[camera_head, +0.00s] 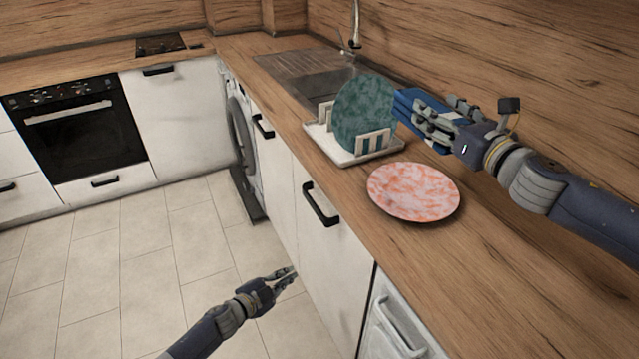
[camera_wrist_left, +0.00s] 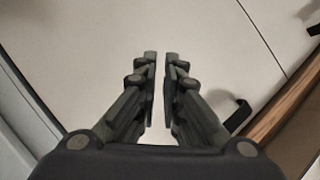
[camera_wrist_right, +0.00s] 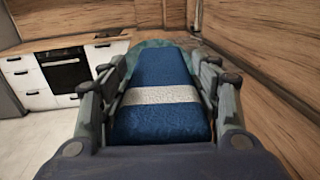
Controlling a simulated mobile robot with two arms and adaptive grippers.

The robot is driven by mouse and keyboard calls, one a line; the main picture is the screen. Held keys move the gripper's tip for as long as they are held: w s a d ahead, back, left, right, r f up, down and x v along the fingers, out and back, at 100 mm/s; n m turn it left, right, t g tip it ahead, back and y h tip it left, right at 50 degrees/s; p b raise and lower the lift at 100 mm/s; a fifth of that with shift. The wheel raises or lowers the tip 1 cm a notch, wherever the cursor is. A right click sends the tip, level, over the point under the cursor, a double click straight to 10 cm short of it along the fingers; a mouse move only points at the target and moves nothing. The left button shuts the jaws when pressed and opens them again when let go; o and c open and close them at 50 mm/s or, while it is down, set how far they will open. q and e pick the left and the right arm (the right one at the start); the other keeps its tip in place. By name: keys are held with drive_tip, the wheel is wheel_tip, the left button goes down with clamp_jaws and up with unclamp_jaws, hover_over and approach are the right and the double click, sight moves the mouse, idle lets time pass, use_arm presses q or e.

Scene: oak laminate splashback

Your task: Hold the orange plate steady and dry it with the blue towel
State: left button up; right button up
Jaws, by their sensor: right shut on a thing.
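The orange plate (camera_head: 413,191), mottled orange and white, lies flat on the wooden counter near its front edge, with no gripper touching it. The blue towel (camera_head: 408,103) has a pale stripe and is folded; it also shows in the right wrist view (camera_wrist_right: 162,118). My right gripper (camera_head: 428,118) is shut on the towel, above the counter behind the plate. My left gripper (camera_head: 290,277) is in front of the white cabinet doors, below the counter. In the left wrist view its fingers (camera_wrist_left: 160,85) are nearly together with a narrow gap and nothing between them.
A white dish rack (camera_head: 347,155) holding a green plate (camera_head: 362,110) stands left of the orange plate. A sink (camera_head: 318,84) with a tap is beyond it. The counter's front edge lies between my left gripper and the plate. Counter to the right is clear.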

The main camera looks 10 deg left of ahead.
use_arm(q)
drive_tip(key=w+d+r+m+h, duration=0.2)
drive_tip(key=r+m, duration=0.1)
drive_tip(key=r, duration=0.3)
drive_tip(key=w+d+r+m+g+h, duration=0.1)
drive_tip(key=w+d+r+m+h, duration=0.15)
drive_tip(key=r, duration=0.45)
drive_tip(key=w+d+r+m+h, duration=0.1)
drive_tip(key=w+r+m+h, duration=0.15)
drive_tip(key=r, duration=0.35)
drive_tip(key=m+g, duration=0.3)
drive_tip(key=m, duration=0.3)
approach(365, 196)
drive_tip(key=w+a, duration=0.2)
drive_tip(key=a, duration=0.1)
wheel_tip(365, 196, up, 4)
drive_tip(key=s+d+m+g, duration=0.1)
drive_tip(key=m+g, duration=0.1)
drive_tip(key=m, duration=0.2)
drive_tip(key=x, duration=1.1)
drive_tip(key=shift+d, duration=0.4)
drive_tip(key=shift+c, duration=0.2)
